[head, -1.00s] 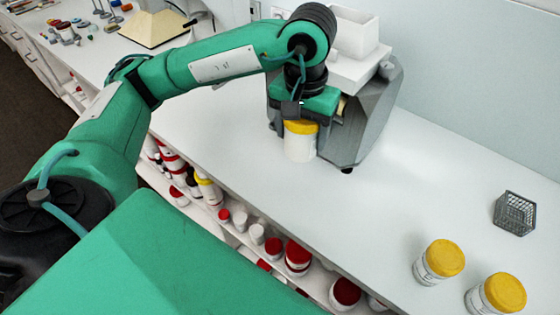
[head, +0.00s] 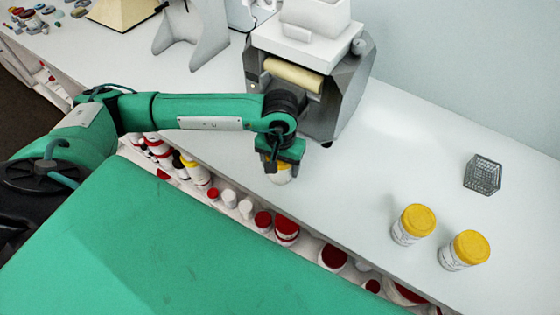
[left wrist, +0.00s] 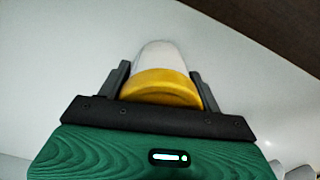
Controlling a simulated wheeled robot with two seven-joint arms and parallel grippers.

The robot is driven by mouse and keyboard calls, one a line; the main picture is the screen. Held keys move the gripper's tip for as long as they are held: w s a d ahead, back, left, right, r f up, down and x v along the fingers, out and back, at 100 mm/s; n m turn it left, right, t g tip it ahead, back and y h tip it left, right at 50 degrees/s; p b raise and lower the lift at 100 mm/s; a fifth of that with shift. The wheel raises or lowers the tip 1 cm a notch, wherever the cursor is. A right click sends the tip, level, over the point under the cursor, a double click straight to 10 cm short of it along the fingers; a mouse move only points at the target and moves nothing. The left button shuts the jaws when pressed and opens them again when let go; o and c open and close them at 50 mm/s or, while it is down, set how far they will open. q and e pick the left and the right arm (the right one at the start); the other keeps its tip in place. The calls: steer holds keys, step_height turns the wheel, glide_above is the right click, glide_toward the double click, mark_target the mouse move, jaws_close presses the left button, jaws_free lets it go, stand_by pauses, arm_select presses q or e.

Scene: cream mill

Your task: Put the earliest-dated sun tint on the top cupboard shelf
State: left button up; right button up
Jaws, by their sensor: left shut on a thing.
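My left gripper (head: 279,160) is shut on a white jar with a yellow lid (head: 280,178), at the front edge of the white counter in the head view. In the left wrist view the jar (left wrist: 160,65) sits between the two dark fingers, its yellow lid nearest the palm. Two more white jars with yellow lids stand upright on the counter at the right, one a little left (head: 413,225) and one further right (head: 464,250). Their dates are too small to read. My right gripper is not in view, and no cupboard is clearly visible.
A grey roller mill (head: 345,90) with a white hopper stands behind the gripper. A wire mesh basket (head: 482,175) stands at the right. A shelf under the counter holds several red- and white-lidded jars (head: 286,231). The counter's middle (head: 370,165) is clear.

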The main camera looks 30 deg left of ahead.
arm_select(q)
steer(key=shift+f, duration=0.3)
steer(key=shift+f, duration=0.15)
steer(key=o, duration=1.1)
